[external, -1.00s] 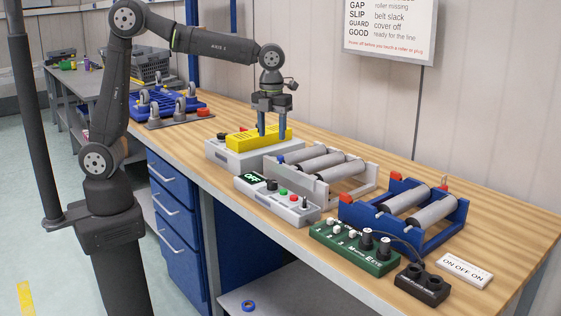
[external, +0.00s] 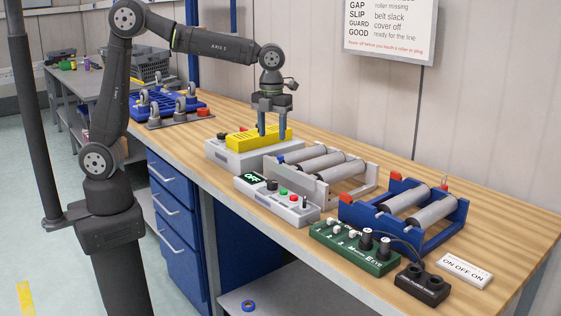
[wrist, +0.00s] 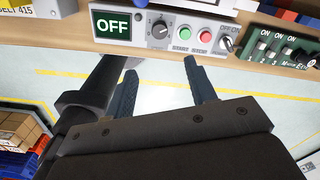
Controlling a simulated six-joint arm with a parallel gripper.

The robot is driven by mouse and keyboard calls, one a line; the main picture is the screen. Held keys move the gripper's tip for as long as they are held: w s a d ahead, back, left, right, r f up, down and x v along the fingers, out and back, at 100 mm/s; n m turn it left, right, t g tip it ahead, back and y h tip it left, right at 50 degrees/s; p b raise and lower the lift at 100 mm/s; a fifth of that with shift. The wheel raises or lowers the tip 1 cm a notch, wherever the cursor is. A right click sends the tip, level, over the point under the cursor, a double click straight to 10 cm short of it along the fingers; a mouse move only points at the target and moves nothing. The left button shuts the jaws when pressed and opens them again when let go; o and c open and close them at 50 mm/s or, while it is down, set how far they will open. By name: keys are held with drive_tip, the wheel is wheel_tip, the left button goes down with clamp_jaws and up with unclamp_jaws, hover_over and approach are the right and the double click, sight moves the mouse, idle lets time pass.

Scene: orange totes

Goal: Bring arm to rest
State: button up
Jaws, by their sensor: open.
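My gripper (external: 272,136) hangs pointing down at the end of my arm, with its two blue-grey fingers apart and nothing between them. In the external view it overlaps the yellow cover (external: 244,138) on a light grey base (external: 230,158). In the wrist view my gripper (wrist: 159,67) has only floor between its fingers, and the bench edge lies beyond the tips, so it appears to hang in front of the bench, clear of the cover.
The control box (external: 296,208) shows OFF; it also appears in the wrist view (wrist: 150,34). Roller frames in white (external: 362,190) and blue (external: 436,240), a green switch board (external: 372,258) and a black socket block (external: 421,289) stand along the bench.

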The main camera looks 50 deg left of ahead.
sight(272, 181)
wheel_tip(272, 181, down, 16)
drive_tip(key=shift+r, duration=0.25)
idle(0.4)
wheel_tip(272, 181, up, 18)
wheel_tip(272, 181, down, 18)
drive_tip(key=shift+f, duration=0.1)
drive_tip(key=n, duration=0.8)
drive_tip(key=shift+n, duration=0.4)
drive_tip(key=n, duration=0.4)
drive_tip(key=shift+n, duration=2.3)
